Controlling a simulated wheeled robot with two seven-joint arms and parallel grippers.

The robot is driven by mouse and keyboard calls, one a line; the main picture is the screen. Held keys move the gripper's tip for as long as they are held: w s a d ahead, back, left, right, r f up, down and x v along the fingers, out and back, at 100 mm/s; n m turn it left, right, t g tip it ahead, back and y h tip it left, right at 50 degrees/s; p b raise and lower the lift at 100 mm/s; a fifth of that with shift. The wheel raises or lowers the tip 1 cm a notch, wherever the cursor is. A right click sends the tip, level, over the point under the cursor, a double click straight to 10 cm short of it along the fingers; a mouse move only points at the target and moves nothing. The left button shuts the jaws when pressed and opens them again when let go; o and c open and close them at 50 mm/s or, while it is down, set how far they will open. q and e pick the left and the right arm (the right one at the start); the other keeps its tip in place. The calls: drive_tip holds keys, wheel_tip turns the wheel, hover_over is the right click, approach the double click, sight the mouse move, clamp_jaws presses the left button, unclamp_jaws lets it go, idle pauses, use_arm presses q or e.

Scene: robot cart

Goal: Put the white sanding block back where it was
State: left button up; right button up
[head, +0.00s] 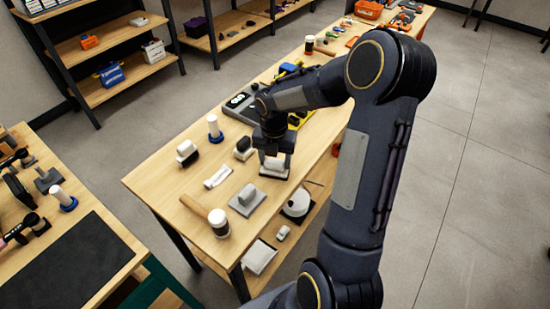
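My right gripper (275,158) points down over the wooden workbench (165,187), near its right edge. A white block with a dark underside (274,167), which looks like the white sanding block, is directly below and between the fingers. I cannot tell whether the fingers are closed on it or whether it touches the bench. My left gripper is not in view.
The bench's near-left corner is bare.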

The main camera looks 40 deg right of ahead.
sight(274, 160)
drive_tip(key=o, duration=0.4)
wheel_tip(274, 160, up, 11)
drive_tip(key=s+a+r+m+t, duration=0.1)
drive_tip(key=s+a+r+m, duration=0.3)
drive_tip(key=s+m, duration=0.15)
drive_tip(key=s+a+m+t+y, duration=0.2)
drive_tip(key=s+a+m, duration=0.3)
drive_tip(key=m, duration=0.6)
drive_tip(key=s+a+f+m+t+y, duration=0.1)
drive_tip(key=s+a+m+t+y, duration=0.1)
drive_tip(key=s+a+m, duration=0.4)
drive_tip(key=shift+s+m+t+p, duration=0.4)
drive_tip(key=shift+s+m, duration=0.8)
drive_tip(key=shift+m, duration=1.35)
